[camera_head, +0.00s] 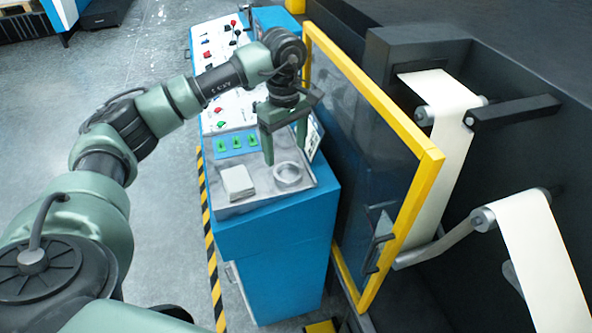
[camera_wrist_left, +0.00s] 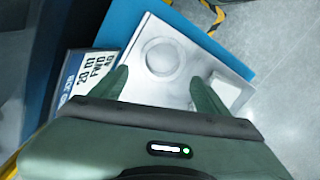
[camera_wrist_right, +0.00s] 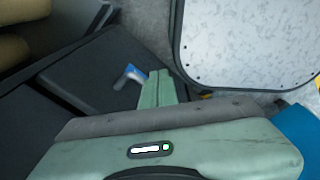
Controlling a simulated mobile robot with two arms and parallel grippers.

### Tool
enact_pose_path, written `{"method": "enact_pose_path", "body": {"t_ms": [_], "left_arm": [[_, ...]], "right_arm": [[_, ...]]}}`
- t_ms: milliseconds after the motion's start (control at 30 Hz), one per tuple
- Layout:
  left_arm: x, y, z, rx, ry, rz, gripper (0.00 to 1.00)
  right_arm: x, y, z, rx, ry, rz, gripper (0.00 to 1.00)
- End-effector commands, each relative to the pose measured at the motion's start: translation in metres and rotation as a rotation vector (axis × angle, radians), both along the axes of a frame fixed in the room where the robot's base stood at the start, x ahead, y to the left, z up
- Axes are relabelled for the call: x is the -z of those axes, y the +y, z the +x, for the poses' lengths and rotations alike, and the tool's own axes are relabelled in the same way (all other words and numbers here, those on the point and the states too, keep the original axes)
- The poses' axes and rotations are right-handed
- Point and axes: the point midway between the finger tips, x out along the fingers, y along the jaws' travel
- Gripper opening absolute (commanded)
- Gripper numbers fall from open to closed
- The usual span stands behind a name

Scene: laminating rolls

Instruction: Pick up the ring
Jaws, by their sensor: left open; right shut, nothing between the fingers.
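The ring (camera_head: 288,175) is a pale grey, round band lying flat on the grey top of the blue control cabinet (camera_head: 270,240), near its front right corner. It also shows in the left wrist view (camera_wrist_left: 163,57), ahead of the fingers. My left gripper (camera_head: 285,150) points down above the cabinet top, behind the ring in the head view, with its fingers apart and nothing between them. In the left wrist view its fingertips (camera_wrist_left: 158,82) are spread on either side of the ring's near side. My right gripper (camera_wrist_right: 158,75) shows only in the right wrist view, its fingers together and empty.
A pale square stack (camera_head: 238,182) lies left of the ring. Green switches (camera_head: 237,142) sit behind it. A small display (camera_wrist_left: 88,72) stands beside the left gripper. A yellow-framed clear door (camera_head: 425,190) stands close right of the cabinet, with white film rolls (camera_head: 445,110) beyond.

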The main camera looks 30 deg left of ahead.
Motion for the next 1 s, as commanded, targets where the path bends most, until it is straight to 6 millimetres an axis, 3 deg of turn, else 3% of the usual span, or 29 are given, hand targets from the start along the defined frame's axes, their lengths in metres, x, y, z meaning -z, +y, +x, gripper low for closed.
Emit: {"method": "enact_pose_path", "body": {"t_ms": [200,400,700,900,1000], "left_arm": [[0.024,-0.003,-0.003,0.001,0.005,0.0,0.75],[0.053,-0.005,-0.004,0.001,0.002,-0.003,0.75],[0.059,-0.005,-0.003,0.001,-0.002,-0.002,0.75],[0.059,-0.005,-0.003,0.001,-0.002,-0.002,0.21],[0.059,-0.005,-0.003,0.001,-0.001,-0.003,0.21]], "right_arm": [[-0.019,0.02,-0.02,0.002,0.026,0.023,0.0],[-0.029,0.019,-0.017,-0.001,0.022,0.022,0.0],[-0.028,0.01,-0.008,-0.001,0.011,0.012,0.0],[-0.028,0.009,-0.009,0.001,0.011,0.011,0.0],[-0.029,0.009,-0.009,0.001,0.011,0.011,0.0]]}}
